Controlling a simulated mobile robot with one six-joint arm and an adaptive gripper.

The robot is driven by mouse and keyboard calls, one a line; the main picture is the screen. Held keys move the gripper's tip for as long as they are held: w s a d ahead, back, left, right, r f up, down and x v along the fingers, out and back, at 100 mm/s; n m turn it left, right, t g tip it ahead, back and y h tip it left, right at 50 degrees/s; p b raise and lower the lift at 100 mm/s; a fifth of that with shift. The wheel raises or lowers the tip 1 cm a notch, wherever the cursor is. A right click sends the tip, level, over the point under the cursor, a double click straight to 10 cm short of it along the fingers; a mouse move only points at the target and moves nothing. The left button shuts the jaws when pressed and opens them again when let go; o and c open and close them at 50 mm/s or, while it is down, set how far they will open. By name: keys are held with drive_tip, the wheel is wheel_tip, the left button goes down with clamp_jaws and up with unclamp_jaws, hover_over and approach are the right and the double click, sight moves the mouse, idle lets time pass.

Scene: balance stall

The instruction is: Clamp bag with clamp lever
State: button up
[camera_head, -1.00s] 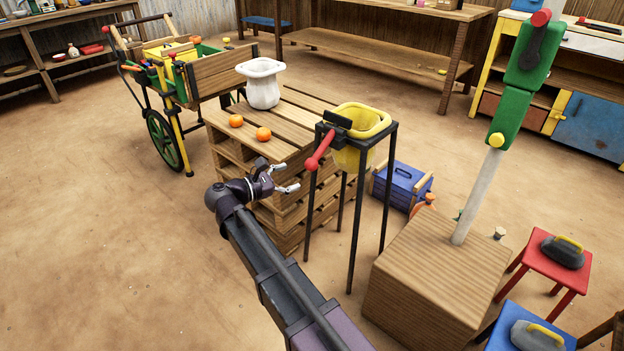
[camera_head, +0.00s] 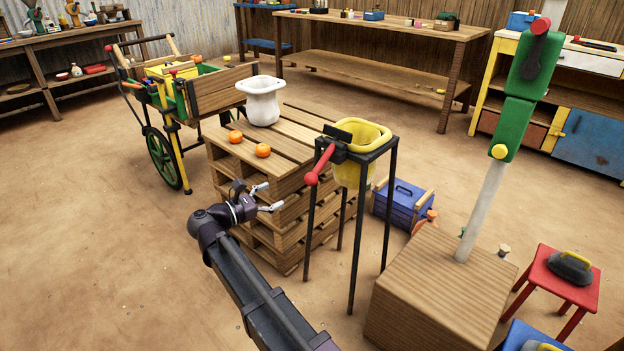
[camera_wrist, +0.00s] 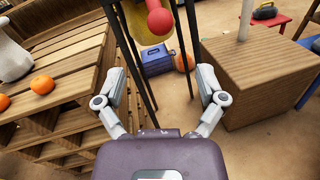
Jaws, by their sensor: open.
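A yellow bag (camera_head: 356,171) hangs in a black stand (camera_head: 391,198), its thick yellow rim open at the top. The clamp lever (camera_head: 325,163) is a red bar with a red ball end, fixed beside a black clamp block at the stand's left front and slanting down. Its red ball (camera_wrist: 160,21) shows at the top of the wrist view, with part of the yellow bag (camera_wrist: 146,14) behind. My gripper (camera_head: 268,197) is open and empty, left of and below the lever's ball, apart from it. In the wrist view my gripper (camera_wrist: 164,85) has its fingers spread wide.
A pallet stack (camera_head: 290,128) with a white sack (camera_head: 263,108) and two oranges (camera_head: 263,150) stands just behind and left of my gripper. A wooden block (camera_head: 425,300) with a green-and-white post is right of the stand. Open floor lies at the left front.

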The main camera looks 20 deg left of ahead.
sight(312, 178)
drive_tip(key=x, duration=1.3)
clamp_jaws()
